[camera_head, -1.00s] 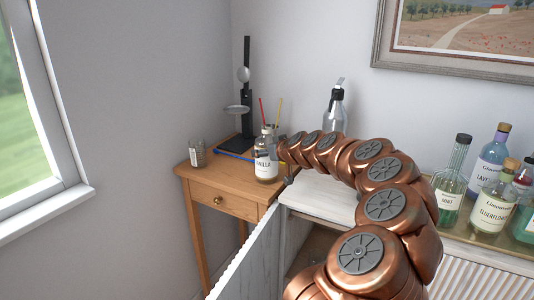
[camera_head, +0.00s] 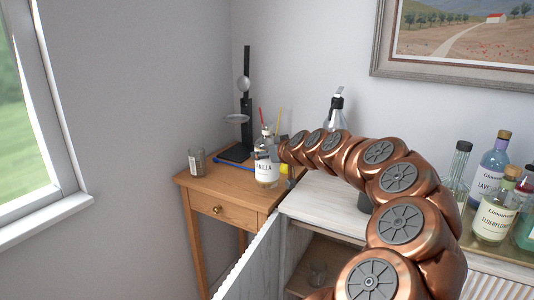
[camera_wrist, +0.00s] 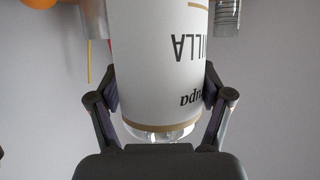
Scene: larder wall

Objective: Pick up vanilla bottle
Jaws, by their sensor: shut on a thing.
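The vanilla bottle (camera_head: 266,172) is a clear glass bottle with a white label reading "VANILLA". In the head view it is upright at the right part of the wooden side table; I cannot tell whether its base touches the tabletop. My gripper (camera_head: 276,154) reaches it from the right and is shut on it, partly hidden by my copper arm. In the wrist view the bottle (camera_wrist: 160,65) fills the middle with its label upside down. The fingers of my gripper (camera_wrist: 160,100) press on both its sides.
The side table (camera_head: 200,180) also bears a glass jar (camera_head: 197,161), a black stand (camera_head: 246,110) and a blue item (camera_head: 233,163). A siphon bottle (camera_head: 335,112) stands behind my arm. An open cabinet door (camera_head: 250,258) is below. Bottles, including elderflower (camera_head: 492,218), stand at right.

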